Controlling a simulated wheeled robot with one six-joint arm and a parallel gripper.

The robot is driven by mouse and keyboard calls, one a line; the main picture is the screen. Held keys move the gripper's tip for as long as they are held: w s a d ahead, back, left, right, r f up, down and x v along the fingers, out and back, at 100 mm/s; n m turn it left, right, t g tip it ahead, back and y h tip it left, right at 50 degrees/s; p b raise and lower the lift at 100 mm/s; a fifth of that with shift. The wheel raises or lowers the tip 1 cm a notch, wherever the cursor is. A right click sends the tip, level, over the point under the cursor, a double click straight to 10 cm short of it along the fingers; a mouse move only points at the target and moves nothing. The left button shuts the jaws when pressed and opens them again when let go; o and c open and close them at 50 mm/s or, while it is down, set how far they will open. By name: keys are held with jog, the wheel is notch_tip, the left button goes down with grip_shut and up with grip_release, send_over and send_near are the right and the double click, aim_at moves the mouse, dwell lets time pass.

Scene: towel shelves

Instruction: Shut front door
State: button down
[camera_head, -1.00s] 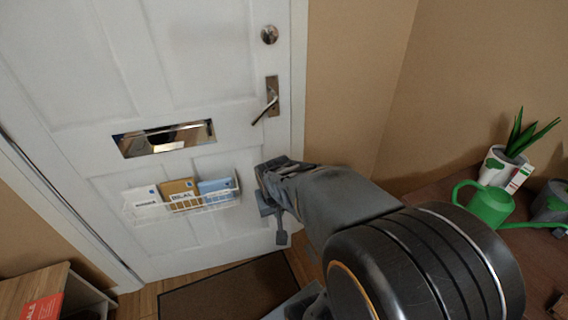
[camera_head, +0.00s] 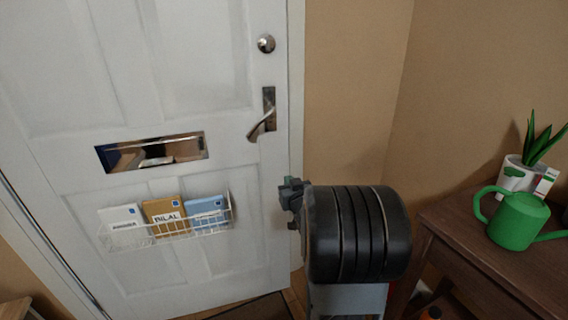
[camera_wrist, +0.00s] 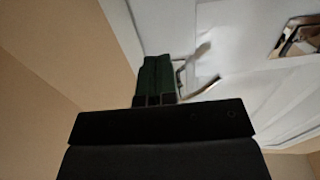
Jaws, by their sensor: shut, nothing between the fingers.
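The white front door (camera_head: 220,240) fills the left of the head view. Its right edge lies close along the white frame, and I cannot tell whether it is fully shut. A metal lever handle (camera_head: 265,120) tilts down to the left, below a round lock (camera_head: 266,43). My gripper (camera_head: 291,194) is shut and empty, beside the door's right edge and below the handle; contact cannot be told. In the wrist view my gripper (camera_wrist: 157,75) points toward the white door, with the handle (camera_wrist: 196,55) just to its right.
A mail slot (camera_head: 150,152) and a wire basket (camera_head: 170,232) with envelopes are on the door. At right, a brown wooden table (camera_head: 475,255) holds a green watering can (camera_head: 518,220) and a potted plant (camera_head: 522,172). A dark mat (camera_head: 255,308) lies by the door.

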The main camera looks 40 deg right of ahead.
aim_at(277, 159)
jog(key=b+x, duration=0.1)
jog(key=x, duration=1.1)
jog(key=shift+w+d+b, duration=0.1)
jog(key=shift+w+b, duration=0.2)
jog(key=shift+b, duration=0.05)
jog(key=shift+w, duration=0.1)
